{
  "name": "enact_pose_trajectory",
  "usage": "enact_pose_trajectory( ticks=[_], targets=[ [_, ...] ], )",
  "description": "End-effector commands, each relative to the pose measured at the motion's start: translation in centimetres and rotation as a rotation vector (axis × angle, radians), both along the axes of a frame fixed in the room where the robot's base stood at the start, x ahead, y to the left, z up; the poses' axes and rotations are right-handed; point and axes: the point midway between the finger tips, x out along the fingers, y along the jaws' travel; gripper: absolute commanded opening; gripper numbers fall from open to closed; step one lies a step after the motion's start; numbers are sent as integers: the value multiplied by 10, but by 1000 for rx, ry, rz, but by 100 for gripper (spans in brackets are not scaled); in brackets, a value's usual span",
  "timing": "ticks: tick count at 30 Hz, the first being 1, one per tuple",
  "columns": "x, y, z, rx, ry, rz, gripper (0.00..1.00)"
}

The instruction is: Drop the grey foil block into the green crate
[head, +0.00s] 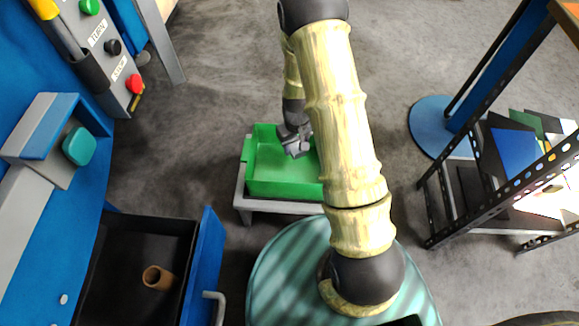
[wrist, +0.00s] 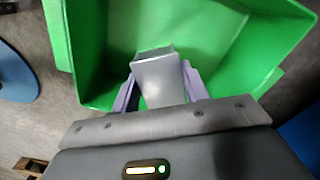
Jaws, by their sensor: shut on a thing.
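The green crate (head: 262,178) stands on a low grey stand in the middle of the head view, partly hidden by my arm. Its inside fills the upper part of the wrist view (wrist: 205,30). My gripper (head: 297,146) is over the crate. In the wrist view my gripper (wrist: 160,88) is shut on the grey foil block (wrist: 158,78), with one finger on each side of it. The block shows against the inside of the crate. I cannot tell how high it is above the crate floor.
A control box with coloured buttons (head: 110,47) is at the upper left. A black metal shelf rack (head: 480,185) stands at the right. The grey floor (head: 215,110) behind the crate is clear.

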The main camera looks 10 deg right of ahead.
Motion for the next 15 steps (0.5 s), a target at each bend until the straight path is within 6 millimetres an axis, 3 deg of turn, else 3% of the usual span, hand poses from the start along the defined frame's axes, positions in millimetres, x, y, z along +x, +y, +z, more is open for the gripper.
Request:
enact_pose_trajectory(
  ticks=[9, 10, 13, 15],
  targets=[
    [0, 0, -2, 0, 0, -1, 23],
    [0, 0, -2, 0, 0, -1, 46],
    [0, 0, -2, 0, 0, -1, 66],
    [0, 0, -2, 0, 0, -1, 70]
  ],
)
